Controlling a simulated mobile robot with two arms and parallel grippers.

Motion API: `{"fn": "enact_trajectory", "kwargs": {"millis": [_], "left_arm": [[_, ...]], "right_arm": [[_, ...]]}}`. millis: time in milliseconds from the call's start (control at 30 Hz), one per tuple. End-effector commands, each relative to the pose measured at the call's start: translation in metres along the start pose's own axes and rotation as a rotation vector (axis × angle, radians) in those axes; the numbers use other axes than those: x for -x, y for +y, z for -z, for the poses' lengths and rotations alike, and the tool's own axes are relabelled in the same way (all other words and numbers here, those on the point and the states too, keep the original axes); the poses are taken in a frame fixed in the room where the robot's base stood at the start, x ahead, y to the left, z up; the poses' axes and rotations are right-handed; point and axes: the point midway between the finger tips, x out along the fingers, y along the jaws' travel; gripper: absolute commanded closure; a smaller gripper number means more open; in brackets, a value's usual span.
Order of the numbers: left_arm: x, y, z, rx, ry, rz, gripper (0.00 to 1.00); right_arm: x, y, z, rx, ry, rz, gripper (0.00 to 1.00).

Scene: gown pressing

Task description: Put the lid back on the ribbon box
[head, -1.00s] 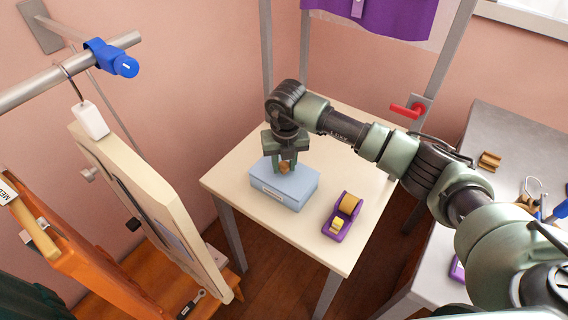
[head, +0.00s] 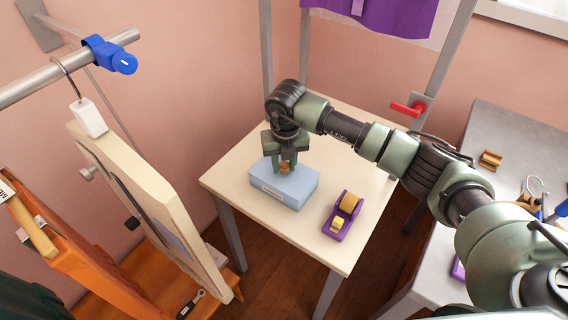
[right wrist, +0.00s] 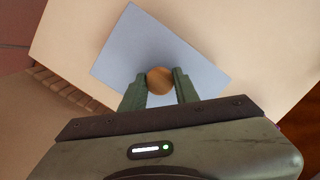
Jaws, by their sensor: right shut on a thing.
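The ribbon box (head: 280,195) is a blue-grey box with a pale label on its front, standing on the cream table. Its flat lid (head: 303,178) is on top of the box, with no gap that I can make out; the lid also fills the middle of the right wrist view (right wrist: 140,45). A round wooden knob (right wrist: 160,80) stands up from the lid. My right gripper (head: 285,168) points down over the box and is shut on the knob, one finger on each side. My left gripper is not in view.
A purple tape dispenser (head: 342,217) stands right of the box on the cream table (head: 240,170). A metal table (head: 510,140) with small tools is at the right. A rail with hanging boards (head: 150,200) is at the left.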

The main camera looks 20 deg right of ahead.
Motion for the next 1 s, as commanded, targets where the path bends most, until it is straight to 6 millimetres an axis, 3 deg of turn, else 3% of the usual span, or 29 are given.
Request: {"fn": "enact_trajectory", "kwargs": {"millis": [333, 367, 433, 667, 767, 1000], "left_arm": [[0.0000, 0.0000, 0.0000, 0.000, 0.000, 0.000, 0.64], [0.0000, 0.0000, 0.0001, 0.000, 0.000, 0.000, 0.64], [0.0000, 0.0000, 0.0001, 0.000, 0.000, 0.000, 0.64], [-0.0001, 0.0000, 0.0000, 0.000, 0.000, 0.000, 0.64], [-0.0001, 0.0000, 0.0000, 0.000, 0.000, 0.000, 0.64], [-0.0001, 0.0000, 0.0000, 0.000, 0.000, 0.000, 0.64]], "right_arm": [[0.0002, 0.0000, -0.0002, 0.000, 0.000, 0.000, 1.00], [0.0002, 0.0000, -0.0002, 0.000, 0.000, 0.000, 0.61], [0.0002, 0.0000, -0.0002, 0.000, 0.000, 0.000, 0.44], [0.0001, 0.0000, -0.0001, 0.000, 0.000, 0.000, 0.44], [0.0000, 0.0000, 0.0000, 0.000, 0.000, 0.000, 0.23], [0.0000, 0.0000, 0.0000, 0.000, 0.000, 0.000, 0.23]]}}
